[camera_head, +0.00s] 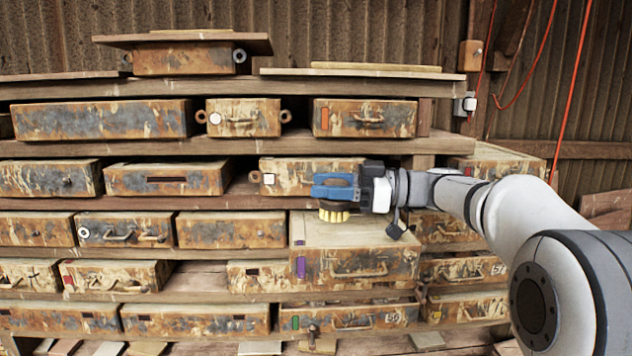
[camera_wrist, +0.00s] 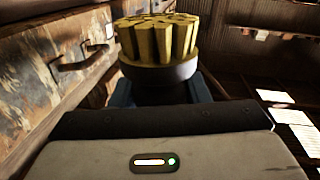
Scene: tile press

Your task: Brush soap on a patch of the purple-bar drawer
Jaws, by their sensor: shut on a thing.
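The purple-bar drawer (camera_head: 345,268) has a worn, rust-stained front with a purple bar at its left and a handle. It juts out from the stack below the middle, with its pale, flat top showing. My gripper (camera_head: 332,188) has blue fingers and is shut on a brush. The brush's yellow bristles (camera_head: 334,215) point down in the head view, over the back part of the drawer's top; I cannot tell whether they touch it. In the wrist view the brush (camera_wrist: 160,45) stands between the fingers, bristles facing away from me. I make out no soap on the drawer.
Other rusty drawers fill the wooden shelves around. A green-bar drawer (camera_head: 350,318) sits partly out below, and an orange-bar drawer (camera_head: 365,118) is above. In the wrist view a rusty front with a handle (camera_wrist: 82,60) is at left. Red cables (camera_head: 570,90) hang at right.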

